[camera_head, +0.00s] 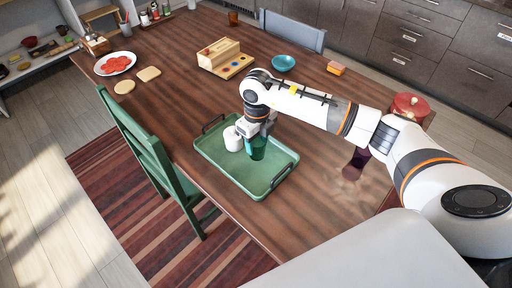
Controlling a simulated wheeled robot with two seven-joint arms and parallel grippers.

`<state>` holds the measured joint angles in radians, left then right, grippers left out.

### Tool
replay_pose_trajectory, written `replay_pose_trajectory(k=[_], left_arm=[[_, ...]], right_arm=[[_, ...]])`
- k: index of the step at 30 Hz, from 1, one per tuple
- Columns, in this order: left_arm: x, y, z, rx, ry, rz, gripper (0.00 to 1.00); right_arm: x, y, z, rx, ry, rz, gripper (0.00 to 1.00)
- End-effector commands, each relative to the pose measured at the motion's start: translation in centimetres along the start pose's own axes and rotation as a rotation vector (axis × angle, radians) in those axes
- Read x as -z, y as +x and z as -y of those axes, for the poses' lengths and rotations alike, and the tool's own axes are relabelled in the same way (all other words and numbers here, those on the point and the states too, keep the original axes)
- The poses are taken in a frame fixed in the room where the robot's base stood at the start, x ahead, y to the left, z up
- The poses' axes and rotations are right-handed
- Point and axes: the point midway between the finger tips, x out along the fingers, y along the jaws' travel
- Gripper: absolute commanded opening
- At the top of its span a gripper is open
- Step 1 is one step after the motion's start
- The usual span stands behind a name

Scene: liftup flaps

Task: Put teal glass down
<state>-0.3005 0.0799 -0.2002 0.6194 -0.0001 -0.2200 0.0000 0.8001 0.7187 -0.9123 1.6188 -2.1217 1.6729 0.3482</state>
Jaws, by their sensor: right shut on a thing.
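The teal glass (258,150) is over the green tray (238,178) on the wooden table, upright as far as I can see. My right gripper (257,133) comes down from above and is shut on the glass; its fingers partly hide the top of it. I cannot tell whether the base of the glass touches the tray. My left gripper is not in view.
A white cup-like object (233,140) stands on the tray just left of the glass. A teal bowl (283,63), a wooden box (220,53) and an orange block (336,68) are farther back. A green chair (150,155) stands left of the tray. The tray's front part is clear.

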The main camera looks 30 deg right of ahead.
Motion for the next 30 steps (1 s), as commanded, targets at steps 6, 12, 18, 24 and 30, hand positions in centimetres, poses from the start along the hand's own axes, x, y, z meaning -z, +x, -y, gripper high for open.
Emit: replay_pose_trajectory(k=[6, 12, 18, 24, 30], left_arm=[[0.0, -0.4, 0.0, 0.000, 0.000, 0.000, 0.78], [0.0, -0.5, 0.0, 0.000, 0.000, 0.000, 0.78], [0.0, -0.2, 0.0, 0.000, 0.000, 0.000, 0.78], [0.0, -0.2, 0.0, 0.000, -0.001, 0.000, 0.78], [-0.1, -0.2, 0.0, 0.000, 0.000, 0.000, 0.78]], right_arm=[[0.0, 2.6, 0.1, 0.001, 0.000, 0.003, 0.24], [0.0, 3.7, 0.0, -0.001, -0.002, -0.001, 0.24], [0.0, 4.0, 0.0, -0.001, -0.002, -0.001, 0.24], [0.0, 4.0, 0.0, -0.001, -0.002, 0.000, 0.70], [0.0, 4.0, 0.0, -0.001, -0.002, 0.000, 0.70]])
